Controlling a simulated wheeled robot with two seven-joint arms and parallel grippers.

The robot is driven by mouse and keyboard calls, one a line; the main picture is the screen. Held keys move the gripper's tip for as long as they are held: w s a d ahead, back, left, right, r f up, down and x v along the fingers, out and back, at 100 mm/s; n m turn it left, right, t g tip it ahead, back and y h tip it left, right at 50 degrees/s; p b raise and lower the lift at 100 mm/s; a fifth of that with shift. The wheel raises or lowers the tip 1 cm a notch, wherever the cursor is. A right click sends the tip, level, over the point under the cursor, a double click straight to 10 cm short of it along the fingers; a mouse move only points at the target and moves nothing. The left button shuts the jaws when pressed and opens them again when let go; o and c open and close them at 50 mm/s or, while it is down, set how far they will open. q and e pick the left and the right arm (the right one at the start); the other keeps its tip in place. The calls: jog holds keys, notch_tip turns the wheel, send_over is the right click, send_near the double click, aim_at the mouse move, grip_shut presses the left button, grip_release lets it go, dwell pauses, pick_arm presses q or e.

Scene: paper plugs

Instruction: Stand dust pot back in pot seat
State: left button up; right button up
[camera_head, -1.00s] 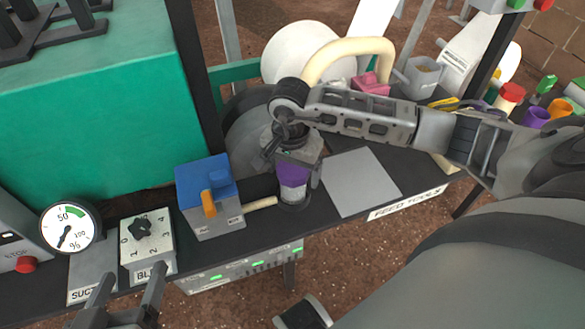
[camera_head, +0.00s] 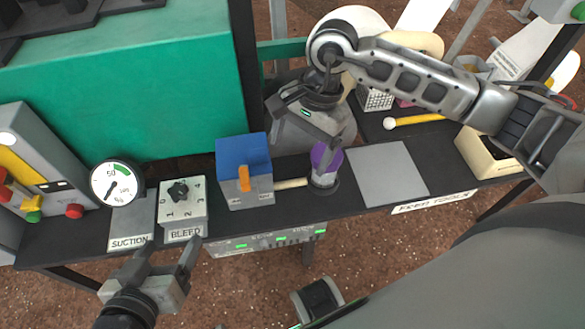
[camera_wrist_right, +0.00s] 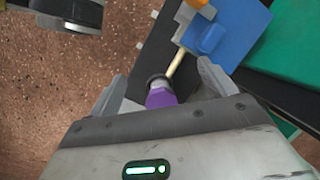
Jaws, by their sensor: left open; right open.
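The dust pot (camera_head: 326,160), with a purple top and a pale lower part, stands upright at the end of a pale pipe. Its foot is in a dark ring, the pot seat (camera_head: 323,188), on the black bench. My right gripper (camera_head: 303,128) is open and empty, above and behind the pot. In the right wrist view the dust pot (camera_wrist_right: 160,97) shows between the spread fingers, beyond them and apparently untouched. My left gripper (camera_head: 168,248) is open and empty in front of the bleed panel.
A blue-topped grey box (camera_head: 243,165) with an orange lever stands left of the pot, joined by the pale pipe (camera_head: 291,184). A bleed dial (camera_head: 182,205) and suction gauge (camera_head: 118,187) are further left. A bare grey plate (camera_head: 388,174) lies right of the pot.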

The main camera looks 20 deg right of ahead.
jog(key=s+a+r+m+g+y, duration=0.1)
jog(key=s+a+r+m+y, duration=0.1)
jog(key=s+a+y, duration=0.45)
jog(key=s+a+r+m+g+y, duration=0.1)
jog(key=a+r+m+y, duration=0.15)
jog(key=a, duration=0.65)
notch_tip(320, 180, up, 10)
jog(key=w+a+m+t+y, duration=0.25)
jog(key=m+t+y, duration=0.55)
jog(key=m, duration=0.6)
jog(key=w+d+f+m+t+h, duration=0.2)
jog(key=w+d+m+t+h, duration=0.3)
jog(key=m, duration=0.6)
jog(key=d+f+m+t+h, duration=0.1)
jog(key=f+m+t+h, duration=0.15)
jog(key=m+t, duration=0.7)
jog(key=s+d+f+m+g+h, duration=0.1)
jog(key=s+f+m+g+h, duration=0.2)
jog(key=f+m, duration=0.4)
jog(key=s+d+f+m+g+h, duration=0.2)
jog(key=s+f+m+g+h, duration=0.2)
jog(key=m, duration=0.7)
notch_tip(320, 180, down, 4)
jog(key=shift+d+r+g, duration=0.2)
jog(key=shift+d+g, duration=0.05)
jog(key=shift+g, duration=0.7)
